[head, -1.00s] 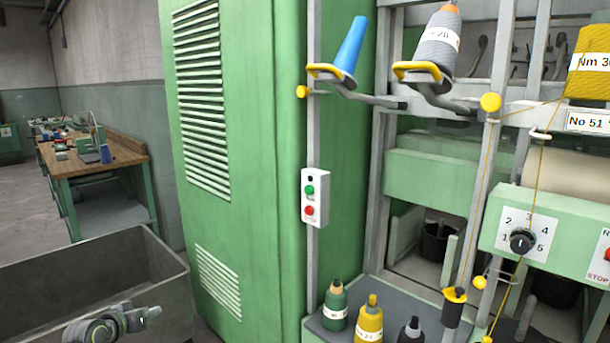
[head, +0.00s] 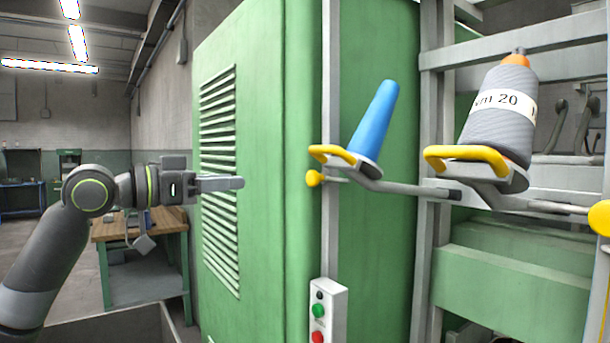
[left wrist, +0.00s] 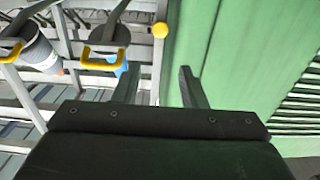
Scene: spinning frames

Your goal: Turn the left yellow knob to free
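The left yellow knob (head: 314,178) is a small round ball on the grey upright at the green cabinet's edge, beside the blue cone's holder. It also shows in the left wrist view (left wrist: 160,30), beyond the fingertips. My left gripper (head: 238,183) points right at about the knob's height in the head view, with a gap between them. The wrist view shows its two fingers (left wrist: 158,75) apart with nothing between them. A second yellow knob (head: 600,217) is at the right edge. My right gripper is not in view.
The yellow-handled holder with the blue cone (head: 374,122) is just right of the left knob. A grey yarn cone (head: 497,110) sits farther right. A switch box (head: 322,315) is below. The louvred green cabinet (head: 260,120) stands behind my gripper.

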